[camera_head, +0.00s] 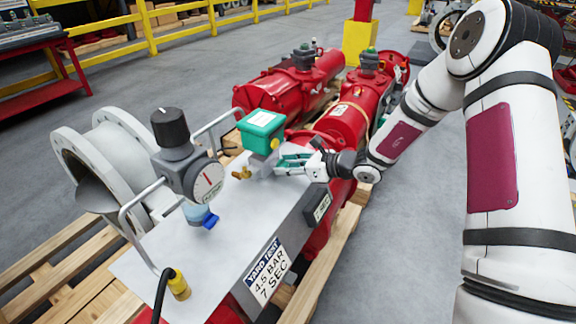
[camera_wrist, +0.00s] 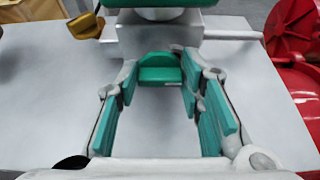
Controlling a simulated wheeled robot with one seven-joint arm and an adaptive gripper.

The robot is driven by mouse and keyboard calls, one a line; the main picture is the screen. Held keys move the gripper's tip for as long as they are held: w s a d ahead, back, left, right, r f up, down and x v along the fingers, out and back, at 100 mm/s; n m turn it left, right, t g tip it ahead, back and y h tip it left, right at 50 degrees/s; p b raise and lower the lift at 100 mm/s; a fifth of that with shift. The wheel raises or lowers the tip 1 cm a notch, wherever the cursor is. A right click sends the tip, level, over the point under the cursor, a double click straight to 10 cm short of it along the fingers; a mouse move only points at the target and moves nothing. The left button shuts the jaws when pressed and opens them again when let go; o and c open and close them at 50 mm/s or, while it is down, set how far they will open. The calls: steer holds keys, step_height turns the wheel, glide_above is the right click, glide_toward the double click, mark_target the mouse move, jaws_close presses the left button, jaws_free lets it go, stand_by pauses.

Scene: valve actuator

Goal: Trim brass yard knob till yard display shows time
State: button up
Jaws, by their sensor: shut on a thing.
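The brass knob (camera_head: 241,173) sits low on the near side of a green-topped unit (camera_head: 262,131), above the pale metal plate. It also shows at the upper left of the wrist view (camera_wrist: 85,25), outside my fingers. My gripper (camera_head: 288,162), grey with teal pads, is right of the knob and close to the grey block under the green top. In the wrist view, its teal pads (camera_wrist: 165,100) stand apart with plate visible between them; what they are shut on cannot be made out. A small dark-faced box (camera_head: 317,208), possibly the yard display, is on the plate's right edge, its reading illegible.
A grey regulator with black cap and round gauge (camera_head: 207,182) stands left on the plate (camera_head: 190,262). A sign (camera_head: 267,272) reads yard test, 4.5 bar, 7 sec. Red cylinders (camera_head: 345,125) lie behind. A bent tube handle (camera_head: 133,225) rises at left.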

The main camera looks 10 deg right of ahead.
steer(key=o, duration=1.2)
steer(key=shift+c, duration=0.2)
steer(key=v, duration=1.2)
steer(key=shift+f, duration=0.15)
steer(key=shift+s, duration=0.1)
